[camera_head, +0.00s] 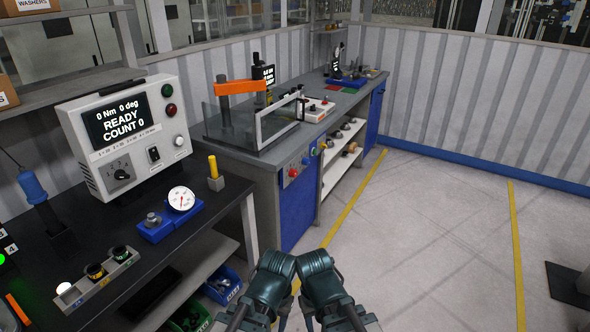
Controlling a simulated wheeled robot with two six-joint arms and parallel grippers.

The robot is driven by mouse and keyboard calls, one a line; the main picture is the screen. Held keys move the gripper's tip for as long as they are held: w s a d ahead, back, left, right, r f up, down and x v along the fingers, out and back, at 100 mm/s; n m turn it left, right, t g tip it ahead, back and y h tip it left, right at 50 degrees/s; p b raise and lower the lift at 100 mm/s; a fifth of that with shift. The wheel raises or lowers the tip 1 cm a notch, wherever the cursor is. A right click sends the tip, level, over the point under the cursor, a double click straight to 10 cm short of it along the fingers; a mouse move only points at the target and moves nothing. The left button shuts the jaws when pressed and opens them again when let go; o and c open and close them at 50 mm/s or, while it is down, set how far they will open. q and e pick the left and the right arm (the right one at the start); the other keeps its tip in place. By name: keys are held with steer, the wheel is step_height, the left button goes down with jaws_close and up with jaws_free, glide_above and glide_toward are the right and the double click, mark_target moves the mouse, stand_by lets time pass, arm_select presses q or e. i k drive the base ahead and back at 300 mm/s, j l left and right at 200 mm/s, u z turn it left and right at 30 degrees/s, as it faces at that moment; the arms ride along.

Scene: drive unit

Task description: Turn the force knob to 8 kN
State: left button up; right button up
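The press station (235,88) with an orange arm stands on the grey bench across the gap. Its front panel carries a red button (293,173) and small controls beside it, too small to read. A screen (264,74) stands behind it, its text unreadable. No knob is legibly marked in kN. The nearer white control box (131,133) shows "0 Nm 0 deg READY COUNT 0"; it has a black numbered knob (121,174) and a pale knob (179,141). My two arms show at the bottom centre, folded close together and away from both benches. Neither gripper's fingers show.
The near black bench (152,268) fills the left, with a dial gauge (181,199) in a blue fixture. Blue and green bins (222,285) sit below. The floor (437,240) to the right is open, with yellow lines. A dark base (568,287) stands at the right edge.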

mark_target(293, 172)
steer(key=i+l, duration=0.4)
steer(key=i+l+z, duration=0.15)
steer(key=i+l, duration=0.6)
steer(key=i, duration=0.25)
steer(key=i+l+z, duration=0.1)
steer(key=i+l, duration=0.25)
steer(key=i, duration=0.15)
